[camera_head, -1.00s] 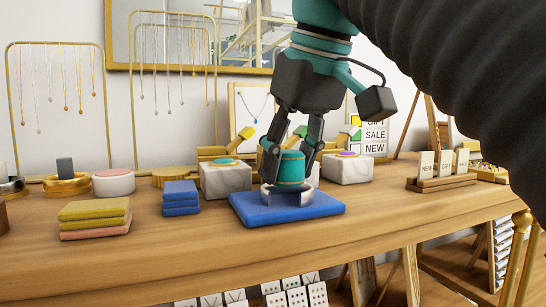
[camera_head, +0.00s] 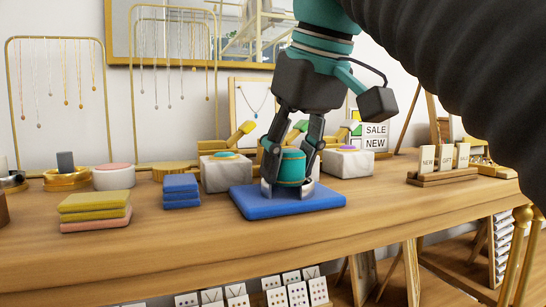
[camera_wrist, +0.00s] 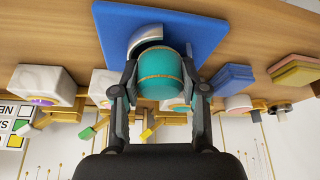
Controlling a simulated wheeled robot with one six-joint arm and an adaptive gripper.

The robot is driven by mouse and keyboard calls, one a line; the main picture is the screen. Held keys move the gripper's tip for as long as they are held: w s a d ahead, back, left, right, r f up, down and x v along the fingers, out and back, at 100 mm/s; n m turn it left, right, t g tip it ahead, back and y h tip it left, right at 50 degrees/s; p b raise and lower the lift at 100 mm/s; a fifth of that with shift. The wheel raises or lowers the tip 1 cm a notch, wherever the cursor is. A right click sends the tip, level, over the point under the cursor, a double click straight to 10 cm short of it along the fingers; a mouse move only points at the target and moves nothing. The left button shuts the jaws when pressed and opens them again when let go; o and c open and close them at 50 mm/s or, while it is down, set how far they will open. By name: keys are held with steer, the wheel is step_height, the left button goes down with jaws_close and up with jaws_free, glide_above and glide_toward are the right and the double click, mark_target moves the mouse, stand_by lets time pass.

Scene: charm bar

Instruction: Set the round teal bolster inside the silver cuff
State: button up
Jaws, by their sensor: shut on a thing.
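The round teal bolster (camera_head: 291,167) has a thin gold band and is upright between the fingers of my gripper (camera_head: 290,160). My gripper is shut on its sides, as the wrist view (camera_wrist: 161,82) also shows. The silver cuff (camera_head: 268,190) stands on a blue pad (camera_head: 315,202). In the head view the bolster's lower part overlaps the cuff, with silver showing at both sides. In the wrist view the cuff's curved rim (camera_wrist: 146,35) shows past the bolster, with a dark gap between them. I cannot tell how deep the bolster sits or whether it touches the pad.
Marble blocks (camera_head: 226,173) with coloured discs stand close behind the pad. Stacked blue pads (camera_head: 181,194) and yellow-pink pads (camera_head: 96,211) lie to the left. A wooden card holder (camera_head: 442,178) is at the right. The table is clear between it and the blue pad.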

steer(key=shift+o, duration=0.2)
steer(key=shift+f+b, duration=0.35)
steer(key=shift+f, duration=0.55)
steer(key=shift+c, duration=0.9)
steer(key=o, duration=1.3)
steer(key=shift+w, duration=0.15)
steer(key=shift+r, duration=0.25)
steer(key=shift+s+d+r, duration=0.1)
steer(key=shift+s+r, duration=0.1)
steer(key=shift+r, duration=0.25)
steer(key=s+d, duration=0.2)
steer(key=s, duration=0.1)
steer(key=s+d, duration=0.2)
steer(key=s, duration=0.2)
steer(key=s+d, duration=0.1)
steer(key=s, duration=0.2)
steer(key=shift+s+d, duration=0.35)
steer(key=shift+d, duration=0.05)
steer(key=shift+s, duration=0.1)
